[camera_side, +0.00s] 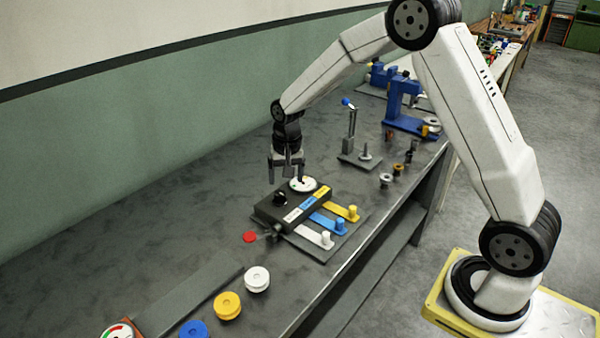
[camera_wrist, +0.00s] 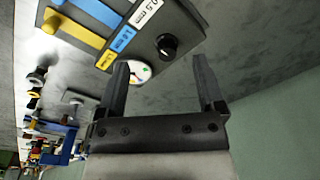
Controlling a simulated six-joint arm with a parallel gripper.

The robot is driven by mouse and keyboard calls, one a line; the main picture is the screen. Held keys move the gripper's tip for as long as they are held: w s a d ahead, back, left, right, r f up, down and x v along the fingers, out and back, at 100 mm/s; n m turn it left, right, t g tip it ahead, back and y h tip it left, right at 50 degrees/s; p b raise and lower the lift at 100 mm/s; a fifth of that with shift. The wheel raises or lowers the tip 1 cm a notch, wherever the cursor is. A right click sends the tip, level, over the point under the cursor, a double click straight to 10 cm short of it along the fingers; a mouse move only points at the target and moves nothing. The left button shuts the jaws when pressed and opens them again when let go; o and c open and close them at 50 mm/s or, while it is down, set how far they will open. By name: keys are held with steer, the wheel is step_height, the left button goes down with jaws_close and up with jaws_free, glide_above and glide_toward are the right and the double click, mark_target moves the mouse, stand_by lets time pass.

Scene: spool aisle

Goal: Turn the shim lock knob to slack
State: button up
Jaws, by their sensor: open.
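A dark block with white, blue and yellow labelled strips (camera_side: 290,207) sits on the bench. On its top is a black round knob (camera_side: 280,199), which also shows in the wrist view (camera_wrist: 167,44). A white dial with coloured marks (camera_side: 303,185) lies beside the knob and shows in the wrist view (camera_wrist: 139,72). My gripper (camera_side: 287,173) is open and empty above the block's far end, near the dial. In the wrist view its two fingers (camera_wrist: 163,85) stand wide apart, with the knob beyond their tips. The knob's pointer setting is too small to read.
White, yellow and blue discs (camera_side: 228,305) lie toward the front, near a grey strip (camera_side: 190,302) and another dial (camera_side: 117,333). A post with a blue ball (camera_side: 351,125) and blue stands (camera_side: 402,105) are behind.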

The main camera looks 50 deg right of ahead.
mark_target(280, 193)
steer(key=w+d+f+m, duration=0.1)
steer(key=w, duration=0.1)
steer(key=w+d+f+m, duration=0.1)
steer(key=w, duration=0.1)
steer(key=w+d+f+m, duration=0.1)
steer(key=w, duration=0.1)
steer(key=shift+d+f+g, duration=0.2)
steer(key=shift+d+g, duration=0.1)
steer(key=shift+g, duration=0.1)
steer(key=shift+f, duration=3.9)
jaws_close()
